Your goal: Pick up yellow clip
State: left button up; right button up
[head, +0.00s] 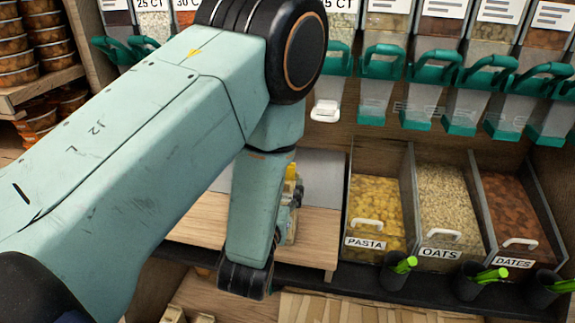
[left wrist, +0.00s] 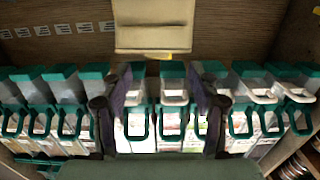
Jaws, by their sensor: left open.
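My left gripper (left wrist: 162,78) is open in the left wrist view, with its two dark fingers apart and nothing held between them. In that view a small yellow piece (left wrist: 165,56), possibly the yellow clip, shows at the lower edge of a beige block-like thing, just above and between the fingertips. In the head view my left arm covers much of the middle, and its gripper is mostly hidden behind the forearm. A small yellow patch (head: 291,172) shows beside the forearm there; I cannot tell whether it is the clip. My right gripper is in neither view.
Dispensers with green handles (head: 383,62) line the back. Bins of pasta (head: 376,195), oats (head: 447,196) and dates (head: 516,203) stand on the right, with dark cups (head: 467,284) in front. Stacked tubs (head: 17,47) stand at the far left. A wooden board (head: 317,240) lies near the forearm.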

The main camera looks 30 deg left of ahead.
pick_arm(q)
jog(key=shift+w+d+f, duration=0.1)
jog(key=shift+w, duration=0.35)
jog(key=shift+w+d, duration=0.15)
jog(key=shift+w, duration=0.4)
jog(key=shift+w+a+r, duration=0.2)
jog(key=x, duration=0.3)
jog(key=b+x, duration=0.1)
jog(key=x, duration=0.1)
jog(key=shift+s+a+f, duration=0.1)
jog(key=shift+a, duration=0.2)
jog(key=shift+w, duration=0.3)
jog(key=shift+a, duration=0.1)
jog(key=shift+w+a, duration=0.1)
jog(key=shift+c, duration=0.4)
